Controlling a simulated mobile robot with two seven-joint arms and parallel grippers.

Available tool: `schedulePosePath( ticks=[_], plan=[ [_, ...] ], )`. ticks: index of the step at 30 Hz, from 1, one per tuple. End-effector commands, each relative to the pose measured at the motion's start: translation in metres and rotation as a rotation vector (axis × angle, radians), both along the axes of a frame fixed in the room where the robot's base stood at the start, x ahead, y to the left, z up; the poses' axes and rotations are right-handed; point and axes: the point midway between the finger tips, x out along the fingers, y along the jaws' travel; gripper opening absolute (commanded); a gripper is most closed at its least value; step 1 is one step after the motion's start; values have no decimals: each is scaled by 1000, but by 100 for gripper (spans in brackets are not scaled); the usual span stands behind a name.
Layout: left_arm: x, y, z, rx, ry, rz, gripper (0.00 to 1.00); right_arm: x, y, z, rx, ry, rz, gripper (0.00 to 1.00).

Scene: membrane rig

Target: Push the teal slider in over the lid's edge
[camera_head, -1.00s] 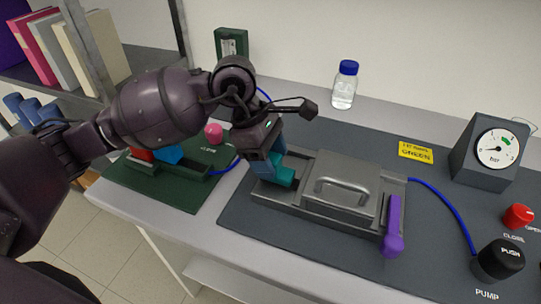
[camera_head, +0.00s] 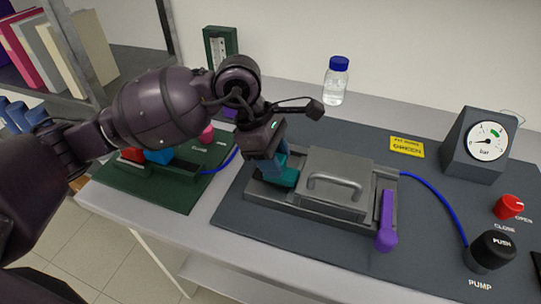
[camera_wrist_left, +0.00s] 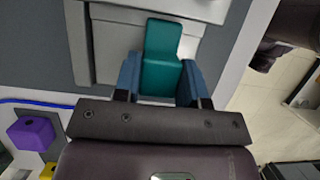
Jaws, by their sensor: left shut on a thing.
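The teal slider (camera_head: 287,178) lies at the left end of the grey rig (camera_head: 262,197), and also shows in the left wrist view (camera_wrist_left: 160,60). My left gripper (camera_head: 268,168) is shut on it, its blue fingers on either side of the slider's wide rear part in the wrist view (camera_wrist_left: 160,84). The slider's narrow front end points to the grey lid (camera_head: 345,168) with its bar handle. That end is at or very near the lid's edge; I cannot tell whether it overlaps. My right gripper is in neither view.
A purple lever (camera_head: 387,222) is at the rig's right end. A blue hose (camera_head: 435,189) runs to the black pump knob (camera_head: 490,252). A gauge (camera_head: 478,145) and red knob (camera_head: 508,207) stand at right. A green tray (camera_head: 160,187) with coloured pieces is at left.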

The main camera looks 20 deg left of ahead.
Motion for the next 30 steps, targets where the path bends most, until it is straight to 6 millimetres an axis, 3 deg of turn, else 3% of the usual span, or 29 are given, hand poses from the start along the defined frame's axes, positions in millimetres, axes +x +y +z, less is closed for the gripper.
schedulePosePath(
  ticks=[1,6,17,30],
  plan=[
    [-1,-2,0,-8,2,-2,41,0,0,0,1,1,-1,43],
    [-1,-2,0,-6,2,-2,64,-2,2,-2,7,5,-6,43],
    [0,1,6,-5,0,-1,64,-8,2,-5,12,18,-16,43],
    [1,29,73,-4,-4,0,64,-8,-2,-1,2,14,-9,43]
  ],
)
